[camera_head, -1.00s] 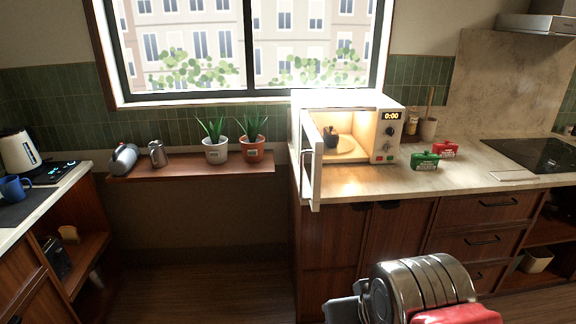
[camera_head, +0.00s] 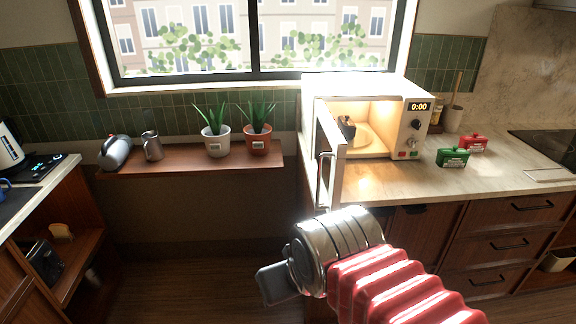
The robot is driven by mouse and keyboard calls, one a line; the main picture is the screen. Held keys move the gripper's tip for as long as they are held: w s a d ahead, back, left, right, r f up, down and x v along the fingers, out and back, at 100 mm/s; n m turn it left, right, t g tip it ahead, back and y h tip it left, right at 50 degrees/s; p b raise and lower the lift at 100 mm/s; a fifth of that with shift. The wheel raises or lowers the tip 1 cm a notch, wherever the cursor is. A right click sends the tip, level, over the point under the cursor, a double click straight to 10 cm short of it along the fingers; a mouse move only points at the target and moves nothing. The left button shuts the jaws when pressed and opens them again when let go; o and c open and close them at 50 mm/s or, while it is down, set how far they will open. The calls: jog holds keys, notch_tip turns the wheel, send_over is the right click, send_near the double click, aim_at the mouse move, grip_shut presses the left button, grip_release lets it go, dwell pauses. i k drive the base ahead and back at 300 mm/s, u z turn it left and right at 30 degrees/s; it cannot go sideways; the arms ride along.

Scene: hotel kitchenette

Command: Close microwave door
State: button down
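The white microwave (camera_head: 368,90) stands on the counter below the window, lit inside, with its display reading 0:00. Its door (camera_head: 331,165) is swung wide open toward me, hinged at the left, with a vertical handle (camera_head: 321,180) on its outer face. A small dark object (camera_head: 347,128) shows inside, partly covered by the door. My arm, with a silver wrist and red ribbed sleeve, reaches up from the lower right. The grey end piece of my gripper (camera_head: 275,285) points left, below and apart from the door. Its fingers cannot be made out clearly.
A green box (camera_head: 453,157) and a red box (camera_head: 473,143) sit on the counter right of the microwave. A wooden shelf (camera_head: 190,160) with two potted plants (camera_head: 216,136) is on the left. The floor (camera_head: 190,285) below the shelf is clear.

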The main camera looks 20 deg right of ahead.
aim_at(329, 145)
jog(key=u, duration=0.05)
jog(key=i, duration=1)
jog(key=z, duration=0.15)
